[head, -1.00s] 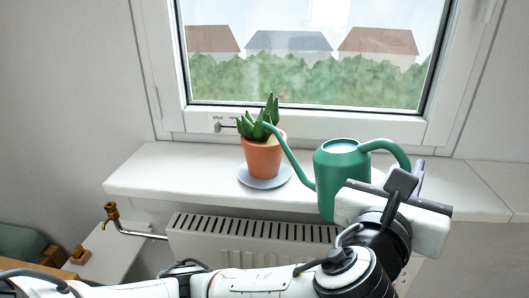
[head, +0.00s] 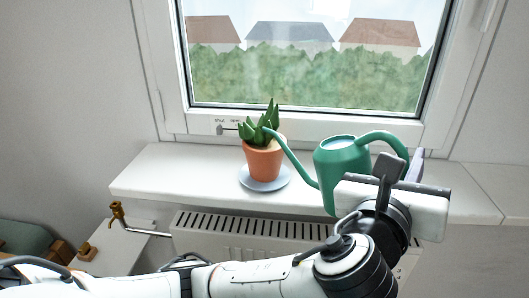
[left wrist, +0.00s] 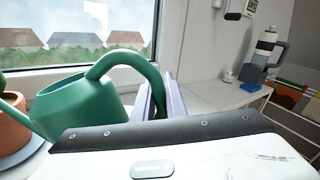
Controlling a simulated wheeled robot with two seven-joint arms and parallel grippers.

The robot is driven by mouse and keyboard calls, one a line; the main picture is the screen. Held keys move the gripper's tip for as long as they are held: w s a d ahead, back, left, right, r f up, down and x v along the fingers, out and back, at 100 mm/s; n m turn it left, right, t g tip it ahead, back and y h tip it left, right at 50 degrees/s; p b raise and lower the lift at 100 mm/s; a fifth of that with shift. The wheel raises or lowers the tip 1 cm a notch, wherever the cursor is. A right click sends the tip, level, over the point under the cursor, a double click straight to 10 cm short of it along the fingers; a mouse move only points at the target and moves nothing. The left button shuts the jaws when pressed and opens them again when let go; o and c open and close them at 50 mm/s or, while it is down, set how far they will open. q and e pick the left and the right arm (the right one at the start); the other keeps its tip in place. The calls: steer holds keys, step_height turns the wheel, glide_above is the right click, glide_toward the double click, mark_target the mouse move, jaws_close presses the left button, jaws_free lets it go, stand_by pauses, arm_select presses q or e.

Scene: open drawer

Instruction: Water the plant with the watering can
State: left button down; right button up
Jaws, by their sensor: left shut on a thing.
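The green watering can (head: 338,168) is at the right of the sill in the head view, close to upright. Its spout reaches left, with the tip at the plant's leaves. The can also shows in the left wrist view (left wrist: 80,108). My left gripper (head: 413,165) is shut on the can's handle; its pale purple fingers (left wrist: 160,97) show there in the wrist view. My wrist hides the can's lower right, so I cannot tell whether its base touches the sill. The plant (head: 262,124) stands in a terracotta pot (head: 263,160) on a blue-grey saucer (head: 264,182).
The white sill (head: 160,172) is clear left of the saucer. The window (head: 310,70) is behind, with a handle (head: 222,129) near the plant. A radiator (head: 240,226) and brass tap (head: 117,211) are below. The wrist view shows a bottle (left wrist: 262,55) at right.

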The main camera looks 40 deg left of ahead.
arm_select(q)
step_height(320, 180, up, 3)
steer(key=shift+r+n+p, duration=0.1)
steer(key=shift+n+p, duration=0.5)
steer(key=shift+p, duration=0.6)
arm_select(e)
steer(key=shift+s+d+r, duration=0.2)
steer(key=shift+d+r, duration=0.2)
steer(key=shift+r, duration=0.35)
steer(key=shift+f, duration=0.1)
arm_select(q)
steer(key=shift+r, duration=0.1)
arm_select(e)
steer(key=shift+r, duration=0.35)
stand_by(1.7)
arm_select(q)
steer(key=shift+a+r+n+p, duration=0.2)
steer(key=shift+r+n+p, duration=0.3)
steer(key=shift+r+p, duration=0.55)
arm_select(e)
steer(key=shift+r, duration=0.9)
arm_select(q)
steer(key=shift+f, duration=0.2)
